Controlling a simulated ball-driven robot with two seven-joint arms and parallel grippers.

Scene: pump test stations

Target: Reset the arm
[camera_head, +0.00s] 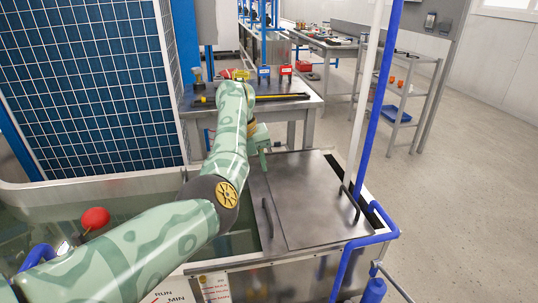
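My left arm (150,255), green with camouflage patches, comes in from the lower left and reaches forward over the water tank. Its far end bends down beside the tank's metal lid. My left gripper (264,161) points down near the lid's far left corner. It is small and partly hidden by the arm, so I cannot tell whether its fingers are open or shut. I see nothing held in it. My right arm and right gripper are not in view.
The metal lid (305,200) has two dark handles. A red float ball (95,218) sits in the tank at left. A blue-tiled panel (95,85) stands behind. Open floor (460,200) lies to the right.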

